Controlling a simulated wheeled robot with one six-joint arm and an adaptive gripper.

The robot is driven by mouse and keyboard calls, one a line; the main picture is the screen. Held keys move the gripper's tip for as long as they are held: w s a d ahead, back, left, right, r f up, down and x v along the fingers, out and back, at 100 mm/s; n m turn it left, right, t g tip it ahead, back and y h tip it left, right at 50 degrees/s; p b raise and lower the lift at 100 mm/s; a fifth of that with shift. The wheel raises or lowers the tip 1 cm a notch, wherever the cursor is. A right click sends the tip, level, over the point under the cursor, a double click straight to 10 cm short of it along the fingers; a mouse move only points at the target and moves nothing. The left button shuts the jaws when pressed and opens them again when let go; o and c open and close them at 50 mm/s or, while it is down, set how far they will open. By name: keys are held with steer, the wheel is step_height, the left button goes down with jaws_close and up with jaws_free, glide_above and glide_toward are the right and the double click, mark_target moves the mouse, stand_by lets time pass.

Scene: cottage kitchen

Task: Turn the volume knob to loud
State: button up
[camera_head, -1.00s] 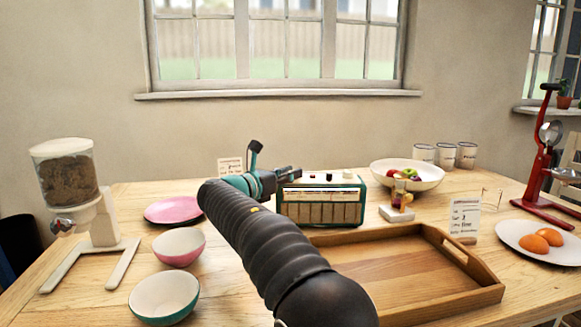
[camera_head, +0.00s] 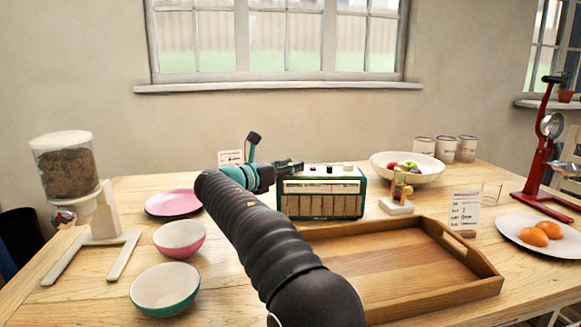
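I cannot tell which is the volume knob, and no loudness marks are readable. My gripper (camera_head: 295,165) is at the top left edge of the radio, its fingers pointing right. It partly hides the left end of the radio's top. Its fingers are too small to tell whether they are open or touching a knob.
A wooden tray (camera_head: 478,262) lies in front of the radio. Bowls (camera_head: 180,239) and a pink plate (camera_head: 172,203) are at left, beside a cereal dispenser (camera_head: 68,165).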

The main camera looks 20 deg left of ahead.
steer(key=v, duration=1.2)
